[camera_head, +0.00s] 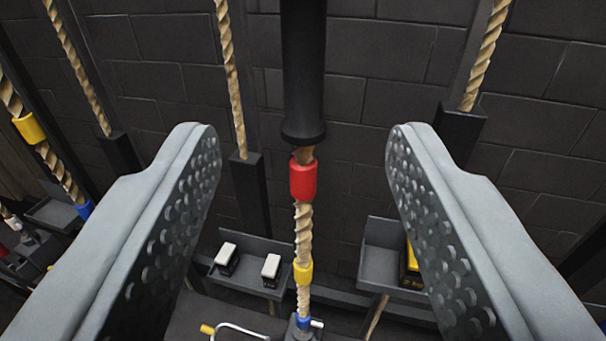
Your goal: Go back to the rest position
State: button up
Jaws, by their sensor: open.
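My gripper (297,140) is open, its two grey studded fingers reaching in from the left and right edges. Nothing is between the fingertips within their grip. Beyond the gap, a twisted tan rope (304,225) hangs from a black tube (303,70). The rope carries a red band (303,180), a yellow band (303,273) and a blue band (303,322) lower down. I cannot tell how far the rope is from the fingers.
A dark brick wall (370,65) fills the back. A grey tray (245,284) with two white-topped blocks and another tray (380,270) with a yellow-and-black item sit low. More ropes hang around, one at left with a yellow band (29,128). A yellow-tipped metal handle (230,329) shows at the bottom.

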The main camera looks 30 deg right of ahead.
jog(key=s+a+f+n+y, duration=0.2)
jog(key=s+a+f+y, duration=0.1)
jog(key=a+f, duration=0.4)
jog(key=s+a+f+n+t+y, duration=0.1)
jog(key=s+a+f, duration=0.5)
jog(key=a, duration=0.7)
jog(key=s+a+f+n+t+y, duration=0.1)
jog(key=s+a+f+n+y, duration=0.2)
jog(key=a+f+y, duration=0.3)
jog(key=s+a+f, duration=0.1)
jog(key=a, duration=0.3)
jog(key=shift+s+f+n, duration=0.3)
jog(key=shift+n, duration=0.1)
